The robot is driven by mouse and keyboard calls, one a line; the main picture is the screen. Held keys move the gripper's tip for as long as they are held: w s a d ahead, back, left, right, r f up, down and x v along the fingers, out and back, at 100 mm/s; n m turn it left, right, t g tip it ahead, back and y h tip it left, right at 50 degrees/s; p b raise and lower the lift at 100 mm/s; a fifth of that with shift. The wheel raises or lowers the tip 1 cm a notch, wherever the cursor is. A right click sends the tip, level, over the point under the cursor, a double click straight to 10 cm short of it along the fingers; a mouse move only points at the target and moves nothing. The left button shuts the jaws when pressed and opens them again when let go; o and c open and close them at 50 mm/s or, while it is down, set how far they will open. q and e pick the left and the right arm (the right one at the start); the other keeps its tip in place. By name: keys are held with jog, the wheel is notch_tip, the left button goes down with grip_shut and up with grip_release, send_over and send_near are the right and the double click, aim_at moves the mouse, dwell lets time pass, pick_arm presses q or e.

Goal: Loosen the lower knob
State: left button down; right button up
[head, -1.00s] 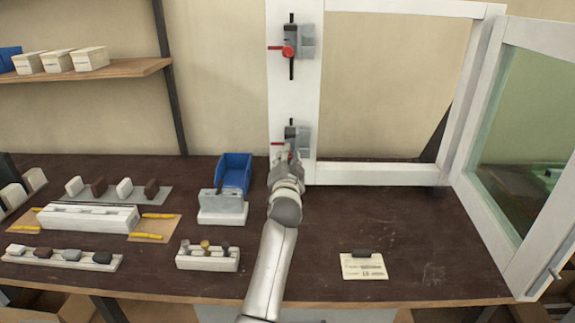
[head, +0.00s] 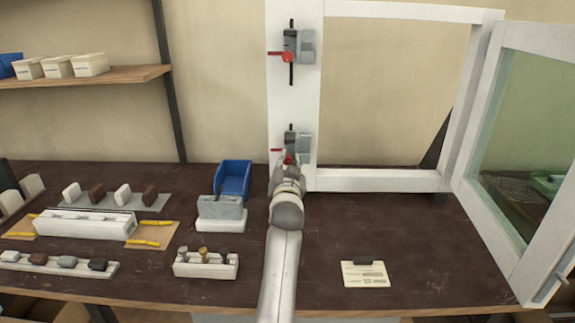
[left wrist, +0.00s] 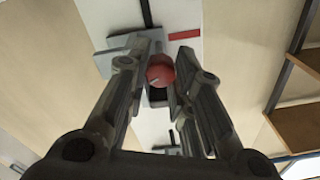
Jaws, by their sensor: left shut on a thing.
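The lower clamp (head: 304,142) is a grey block with a black rod and a thin red bar, on the white upright profile (head: 280,105). Its round red lower knob (head: 289,160) shows just above my left gripper (head: 289,166). In the left wrist view the lower knob (left wrist: 160,72) sits between the two fingers of my left gripper (left wrist: 161,62), which is shut on it. The red bar (left wrist: 185,34) shows beyond the fingers. The upper clamp (head: 306,47) with its red upper knob (head: 287,57) is higher on the same profile. My right gripper is not in view.
A blue bin (head: 234,178) and a grey-and-white holder (head: 221,212) stand left of my arm. A card (head: 364,274) lies on the dark bench to the right. A framed door (head: 500,180) stands open at right. The bench between arm and door is mostly clear.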

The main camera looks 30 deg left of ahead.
pick_arm(q)
jog(key=shift+r, duration=0.1)
jog(key=c, duration=1.2)
grip_release()
jog(key=shift+c, duration=0.2)
